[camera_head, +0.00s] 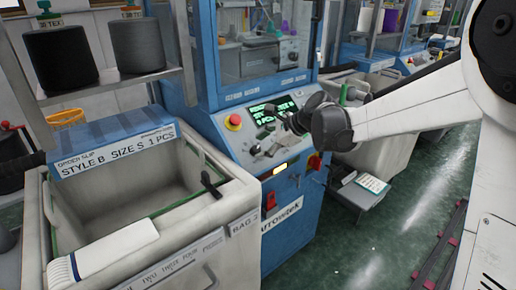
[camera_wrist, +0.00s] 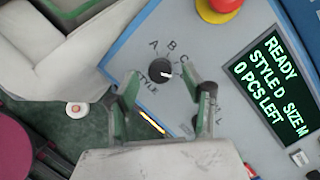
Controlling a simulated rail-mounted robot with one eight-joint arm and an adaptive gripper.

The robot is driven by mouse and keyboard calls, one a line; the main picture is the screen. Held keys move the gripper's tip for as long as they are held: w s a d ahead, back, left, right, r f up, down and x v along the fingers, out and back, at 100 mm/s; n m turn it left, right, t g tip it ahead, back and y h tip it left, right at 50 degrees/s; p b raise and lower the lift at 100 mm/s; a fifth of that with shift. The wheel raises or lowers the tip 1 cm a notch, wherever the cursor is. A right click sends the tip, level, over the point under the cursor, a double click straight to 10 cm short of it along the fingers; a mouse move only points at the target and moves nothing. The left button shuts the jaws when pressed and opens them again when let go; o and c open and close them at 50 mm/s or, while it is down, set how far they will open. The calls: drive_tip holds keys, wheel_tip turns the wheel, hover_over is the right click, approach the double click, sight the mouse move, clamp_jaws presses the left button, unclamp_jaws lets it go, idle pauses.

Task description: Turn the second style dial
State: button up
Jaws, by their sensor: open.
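The style dial (camera_wrist: 160,70) is a round black knob with a white mark, on the grey control panel (camera_wrist: 135,60) in the wrist view. Letters A, B and C arc above it, and STYLE is printed below. Its mark points right and slightly down. My gripper (camera_wrist: 162,98) is open, its green-and-grey fingers on either side just below the dial, with no visible contact. A second dark knob (camera_wrist: 207,88) is partly hidden by the right finger. The screen (camera_wrist: 272,80) reads READY, STYLE D, SIZE M, 0 PCS LEFT. In the head view my arm covers part of the panel.
A red emergency button (camera_head: 234,122) sits at the panel's left. An order slip (camera_head: 115,150) reads STYLE B, SIZE S, 1 PCS, above a pale bin (camera_head: 215,208) at the front left. Yarn cones (camera_head: 60,57) stand on a shelf. Another blue machine (camera_head: 390,55) stands behind.

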drive_tip(key=v, duration=0.9)
drive_tip(key=shift+d+r, duration=0.15)
drive_tip(key=shift+d, duration=0.05)
drive_tip(key=shift+s, duration=0.15)
drive_tip(key=s+d+f+n+h, duration=0.1)
drive_tip(key=s+d+n, duration=0.3)
drive_tip(key=s, duration=0.6)
drive_tip(key=s+d+f+n+t+h, duration=0.1)
drive_tip(key=s+d+n+h, duration=0.3)
drive_tip(key=s, duration=0.6)
drive_tip(key=s+d+f+n+t+h, duration=0.1)
drive_tip(key=s+d+f+n+h, duration=0.1)
drive_tip(key=s+d+n, duration=0.3)
drive_tip(key=s+n+h, duration=0.1)
drive_tip(key=s+n, duration=0.2)
drive_tip(key=s, duration=0.2)
drive_tip(key=shift+s+d+f, duration=0.2)
drive_tip(key=shift+s+f, duration=0.15)
